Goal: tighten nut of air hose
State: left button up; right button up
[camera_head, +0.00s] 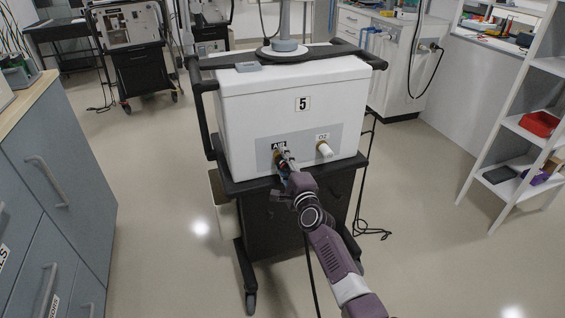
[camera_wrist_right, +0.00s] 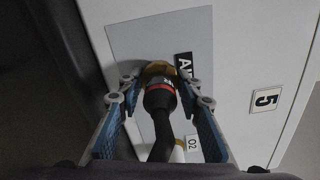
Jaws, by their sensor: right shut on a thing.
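The ventilator (camera_head: 300,107) marked 5 stands on a dark wheeled cart, its grey connection panel facing me. The AIR port has a brass-coloured nut (camera_wrist_right: 158,70) against the panel, with a black air hose (camera_wrist_right: 163,125) with a red ring running from it. My right gripper (camera_head: 284,163) is at the AIR port, below the AIR label. In the right wrist view, its blue fingers (camera_wrist_right: 160,88) stand on both sides of the nut and hose end, shut on the nut. The exact finger contact is hard to see. My left gripper is not in view.
The white O2 fitting (camera_head: 325,149) sticks out just right of the AIR port. A dark handle rail (camera_head: 207,122) runs along the ventilator's left side. Grey cabinets (camera_head: 50,180) stand at left, white shelves (camera_head: 535,125) at right. The floor between is mostly clear, with a cable at the cart's right.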

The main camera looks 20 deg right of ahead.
jog(key=shift+m, duration=0.3)
jog(key=o, duration=1.2)
jog(key=shift+c, duration=0.2)
jog(key=s, duration=1.2)
jog(key=shift+d, duration=0.2)
